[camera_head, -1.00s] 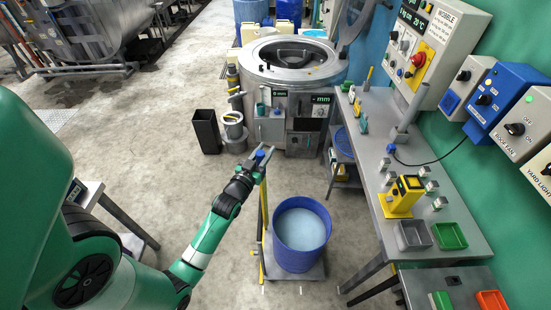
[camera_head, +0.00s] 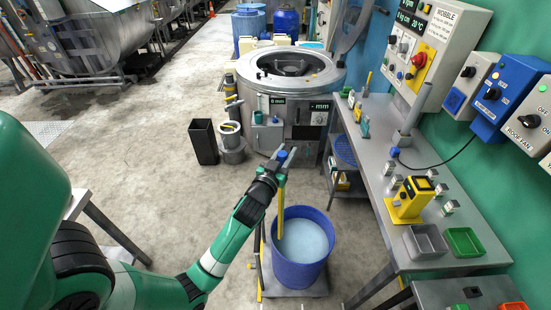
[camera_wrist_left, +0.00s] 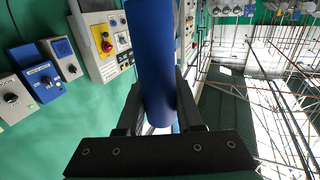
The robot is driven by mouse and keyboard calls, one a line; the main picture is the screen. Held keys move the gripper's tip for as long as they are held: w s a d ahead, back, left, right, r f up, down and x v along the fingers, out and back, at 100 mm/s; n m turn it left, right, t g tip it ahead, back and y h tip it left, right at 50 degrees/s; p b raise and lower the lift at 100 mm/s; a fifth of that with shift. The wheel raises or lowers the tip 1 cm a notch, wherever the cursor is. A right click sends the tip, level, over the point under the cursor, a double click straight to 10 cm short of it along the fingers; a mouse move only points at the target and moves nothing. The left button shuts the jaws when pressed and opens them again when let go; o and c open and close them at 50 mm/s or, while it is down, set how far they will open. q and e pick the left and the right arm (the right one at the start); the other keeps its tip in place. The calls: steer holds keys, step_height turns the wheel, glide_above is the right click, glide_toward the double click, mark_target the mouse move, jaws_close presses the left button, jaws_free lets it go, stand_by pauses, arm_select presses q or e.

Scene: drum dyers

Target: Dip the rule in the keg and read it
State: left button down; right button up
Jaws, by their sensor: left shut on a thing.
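The blue keg (camera_head: 298,275) stands open on a low cart, with pale blue liquid (camera_head: 308,238) inside. My left gripper (camera_head: 282,158) is shut on the rule's blue top. The yellow rule (camera_head: 281,200) hangs roughly upright below it. Its lower part shows against the inside left of the keg's opening. I cannot tell whether its tip touches the liquid. In the left wrist view the blue handle (camera_wrist_left: 152,60) is between the two fingers. My right gripper is not in view.
A workbench (camera_head: 400,160) runs along the right, with a yellow device (camera_head: 408,203), a grey tray (camera_head: 426,241) and a green tray (camera_head: 463,241). A round steel machine (camera_head: 288,75) stands behind the keg. A black bin (camera_head: 203,142) is at left. The floor left of the keg is clear.

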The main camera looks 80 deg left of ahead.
arm_select(q)
steer(key=w+d+f+b, duration=0.1)
steer(key=w+d+b, duration=0.1)
steer(key=w+b, duration=0.45)
step_height(320, 180, down, 46)
steer(key=b, duration=2.3)
steer(key=shift+w+r+b, duration=0.2)
steer(key=shift+w+b, duration=0.2)
steer(key=shift+w, duration=0.05)
stand_by(0.5)
